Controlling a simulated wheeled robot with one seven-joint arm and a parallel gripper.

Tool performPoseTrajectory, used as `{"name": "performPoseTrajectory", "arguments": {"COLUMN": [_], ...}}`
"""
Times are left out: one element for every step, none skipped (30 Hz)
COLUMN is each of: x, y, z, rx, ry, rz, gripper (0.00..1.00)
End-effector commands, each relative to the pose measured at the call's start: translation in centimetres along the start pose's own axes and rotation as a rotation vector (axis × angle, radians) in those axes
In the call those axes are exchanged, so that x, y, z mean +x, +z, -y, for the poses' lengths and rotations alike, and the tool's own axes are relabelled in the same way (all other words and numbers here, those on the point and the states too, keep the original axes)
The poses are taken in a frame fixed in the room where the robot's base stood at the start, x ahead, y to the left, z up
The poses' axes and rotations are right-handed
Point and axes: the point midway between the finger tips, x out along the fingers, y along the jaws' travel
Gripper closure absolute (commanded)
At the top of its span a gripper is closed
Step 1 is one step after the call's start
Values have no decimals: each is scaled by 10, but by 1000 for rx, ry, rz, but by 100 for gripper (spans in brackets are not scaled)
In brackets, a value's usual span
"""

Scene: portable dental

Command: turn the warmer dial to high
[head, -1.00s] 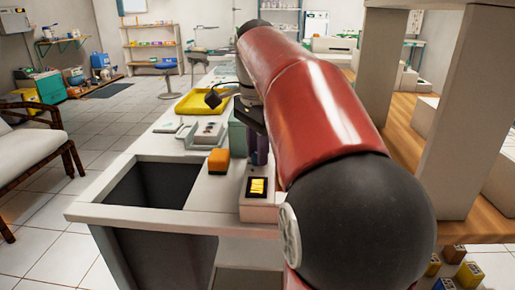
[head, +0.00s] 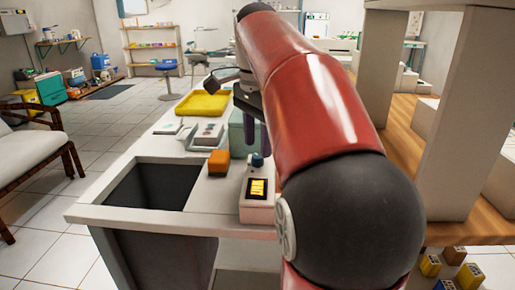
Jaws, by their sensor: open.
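I cannot read which setting the dial points to. My gripper (head: 256,132) hangs down just above and behind the dial, with its dark fingers apart and nothing seen between them. The fingers look clear of the dial. My red arm hides part of the gripper and the counter to the right.
An orange block (head: 219,162) stands close left of the warmer. A green box (head: 236,140) is behind it. A white device (head: 208,135) and a yellow tray (head: 203,105) lie farther back. A dark open bin (head: 150,187) is sunk into the counter at left.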

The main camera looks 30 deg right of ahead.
Motion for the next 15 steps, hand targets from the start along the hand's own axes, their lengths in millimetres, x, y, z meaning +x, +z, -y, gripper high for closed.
{"name": "performPoseTrajectory", "arguments": {"x": [-10,-14,-21,-26,-30,-34,-37,-40,-43,-45,-47,-48,-49,-49,-50], "y": [0,0,0,0,0,0,0,0,0,0,0,0,0,0,0], "z": [1,2,1,1,1,1,1,1,1,1,1,1,1,0,0], "rx": [0,0,0,0,0,0,-1,-1,-1,-1,-1,-1,-1,-1,-1], "ry": [-3,-3,-3,-3,-3,-3,-1,-2,-1,-1,-1,-1,-1,-1,0], "rz": [-1,-1,-1,-1,-1,-1,0,-1,0,0,0,0,0,0,0], "gripper": [54,54,54,54,54,54,54,54,54,54,54,54,54,54,54]}}
